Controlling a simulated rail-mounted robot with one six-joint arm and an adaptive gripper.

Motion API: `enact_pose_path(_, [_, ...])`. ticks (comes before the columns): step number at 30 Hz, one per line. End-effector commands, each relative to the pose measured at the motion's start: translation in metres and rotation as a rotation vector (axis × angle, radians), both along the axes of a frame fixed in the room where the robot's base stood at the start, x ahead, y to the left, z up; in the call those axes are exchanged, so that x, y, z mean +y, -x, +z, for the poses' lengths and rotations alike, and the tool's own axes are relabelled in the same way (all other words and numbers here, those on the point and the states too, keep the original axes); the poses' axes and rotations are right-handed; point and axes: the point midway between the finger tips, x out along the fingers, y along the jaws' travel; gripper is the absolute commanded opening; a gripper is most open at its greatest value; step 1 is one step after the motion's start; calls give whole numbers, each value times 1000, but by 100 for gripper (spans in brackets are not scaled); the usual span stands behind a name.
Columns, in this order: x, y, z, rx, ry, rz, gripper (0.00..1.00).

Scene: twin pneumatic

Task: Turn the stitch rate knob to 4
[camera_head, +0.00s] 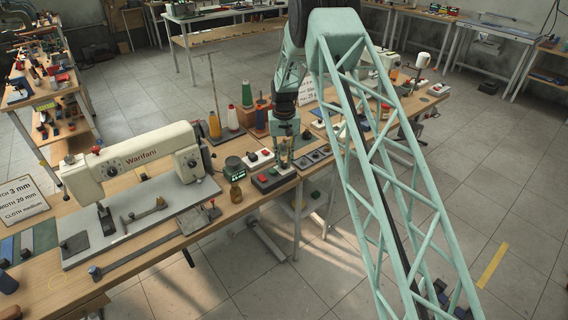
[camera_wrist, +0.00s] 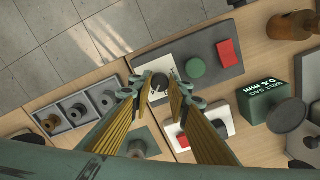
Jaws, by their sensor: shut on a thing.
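A small dark round knob (camera_wrist: 159,83) sits on a pale square plate (camera_wrist: 152,67) in the wrist view. The two yellow fingers of my gripper (camera_wrist: 160,90) stand on either side of the knob and are shut on it. No scale or number around the knob is readable. The knob cannot be made out there.
The control box carries a green button (camera_wrist: 196,68) and a red switch (camera_wrist: 228,52). A green belt-sag block (camera_wrist: 262,106), a white switch box (camera_wrist: 218,113) and a grey tray (camera_wrist: 61,104) of round parts are nearby. A Warifani sewing machine (camera_head: 130,158) stands left.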

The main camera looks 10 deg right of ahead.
Motion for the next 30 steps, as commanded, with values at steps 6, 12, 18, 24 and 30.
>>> enact_pose_path(6, [0,0,0,0,0,-55,6])
enact_pose_path(12, [0,0,0,0,0,-67,6])
enact_pose_path(18, [0,0,0,0,0,-66,6])
enact_pose_path(24, [0,0,0,0,0,-66,30])
enact_pose_path(30, [0,0,0,0,0,-66,30])
